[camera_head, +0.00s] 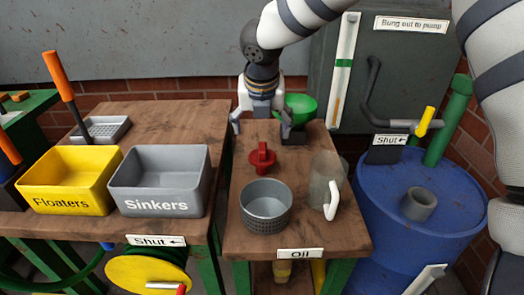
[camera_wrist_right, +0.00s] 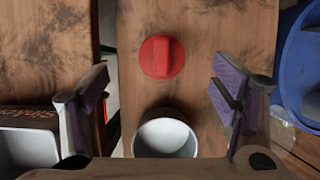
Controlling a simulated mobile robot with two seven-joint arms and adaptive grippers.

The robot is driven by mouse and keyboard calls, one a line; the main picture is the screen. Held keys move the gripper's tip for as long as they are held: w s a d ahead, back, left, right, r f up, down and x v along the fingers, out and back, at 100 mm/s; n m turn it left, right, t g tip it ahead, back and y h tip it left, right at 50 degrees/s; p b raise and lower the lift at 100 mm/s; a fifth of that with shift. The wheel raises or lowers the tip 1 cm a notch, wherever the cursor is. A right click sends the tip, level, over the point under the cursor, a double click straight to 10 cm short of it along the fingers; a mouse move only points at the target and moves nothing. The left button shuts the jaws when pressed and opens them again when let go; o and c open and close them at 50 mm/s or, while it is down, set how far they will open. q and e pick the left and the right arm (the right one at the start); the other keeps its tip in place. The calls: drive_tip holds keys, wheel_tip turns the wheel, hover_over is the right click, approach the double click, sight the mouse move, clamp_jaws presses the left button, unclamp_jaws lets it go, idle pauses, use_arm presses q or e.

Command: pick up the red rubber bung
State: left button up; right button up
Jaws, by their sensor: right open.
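The red rubber bung (camera_head: 262,157) stands on the narrow wooden table, behind a grey perforated pot (camera_head: 266,206). It also shows in the right wrist view (camera_wrist_right: 162,57), above the middle, clear of both fingers. My right gripper (camera_head: 262,127) is open and empty over the far end of that table, behind the bung in the head view. Its two fingers show in the right wrist view (camera_wrist_right: 160,100), spread wide with nothing between them touching. My left gripper is not in view.
A clear jug (camera_head: 326,185) stands right of the pot. A green funnel (camera_head: 300,107) is close to my right gripper. Yellow Floaters (camera_head: 66,199) and grey Sinkers (camera_head: 162,205) bins stand on the left table. A blue drum (camera_head: 378,225) is at right.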

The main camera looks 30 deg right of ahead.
sight(262, 155)
drive_tip(key=x, duration=0.3)
drive_tip(key=b+x, duration=0.1)
drive_tip(key=x, duration=0.3)
drive_tip(key=s+x, duration=0.1)
drive_tip(key=x, duration=0.3)
drive_tip(key=shift+f+b, duration=0.3)
drive_tip(key=shift+f, duration=0.15)
drive_tip(key=shift+w+f, duration=0.1)
drive_tip(key=shift+w, duration=0.1)
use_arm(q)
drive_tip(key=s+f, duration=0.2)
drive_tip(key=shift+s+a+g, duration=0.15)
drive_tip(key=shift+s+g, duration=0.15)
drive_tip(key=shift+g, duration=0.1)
use_arm(e)
drive_tip(key=c, duration=1.2)
